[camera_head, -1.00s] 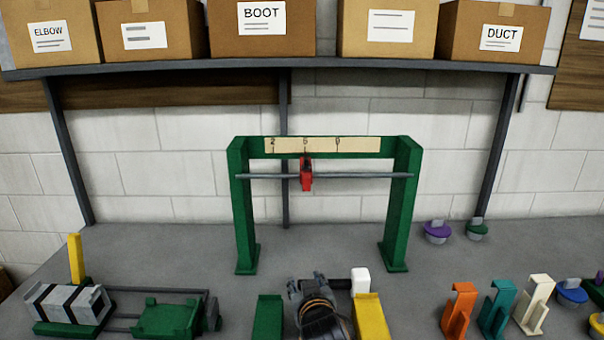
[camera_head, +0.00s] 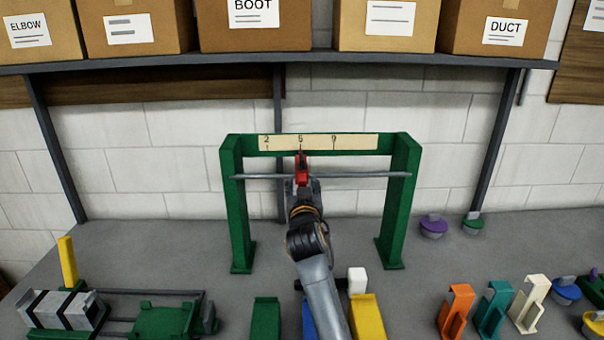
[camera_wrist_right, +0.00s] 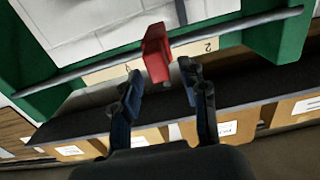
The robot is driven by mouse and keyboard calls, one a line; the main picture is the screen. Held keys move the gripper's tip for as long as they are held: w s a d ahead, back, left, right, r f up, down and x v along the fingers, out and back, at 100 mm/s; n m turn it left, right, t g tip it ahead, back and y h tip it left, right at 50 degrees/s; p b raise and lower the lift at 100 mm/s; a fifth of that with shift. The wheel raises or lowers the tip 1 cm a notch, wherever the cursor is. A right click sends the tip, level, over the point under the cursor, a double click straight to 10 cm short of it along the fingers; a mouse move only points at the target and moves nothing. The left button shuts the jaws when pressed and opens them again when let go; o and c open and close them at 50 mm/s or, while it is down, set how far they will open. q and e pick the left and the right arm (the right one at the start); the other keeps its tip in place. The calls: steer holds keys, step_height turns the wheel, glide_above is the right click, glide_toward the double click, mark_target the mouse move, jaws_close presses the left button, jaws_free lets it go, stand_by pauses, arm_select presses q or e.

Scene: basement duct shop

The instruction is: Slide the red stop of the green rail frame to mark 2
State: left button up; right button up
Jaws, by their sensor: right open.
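The green rail frame (camera_head: 238,205) stands upright on the bench, with a grey rod (camera_head: 365,175) across it. The red stop (camera_head: 302,168) hangs on the rod, under the middle mark of the pale scale strip (camera_head: 355,142). Mark 2 (camera_head: 267,141) is at the strip's left end. My right gripper (camera_head: 302,184) is just below the stop and hides its lower part. In the wrist view the open fingers (camera_wrist_right: 162,77) point at the red stop (camera_wrist_right: 157,53), its near end close to the gap between the fingertips. Contact cannot be told. My left gripper is out of view.
A shelf (camera_head: 200,62) with cardboard boxes runs above the frame. A green slide device (camera_head: 160,318) lies at the front left. Green and yellow blocks (camera_head: 367,318) stand near my arm. Orange, teal and cream brackets (camera_head: 457,310) stand at the right.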

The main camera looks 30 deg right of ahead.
mark_target(302, 177)
steer(key=shift+p+x, duration=0.35)
steer(key=shift+x, duration=1.3)
steer(key=shift+r, duration=0.1)
steer(key=shift+c, duration=0.5)
steer(key=shift+s, duration=0.1)
jaws_close()
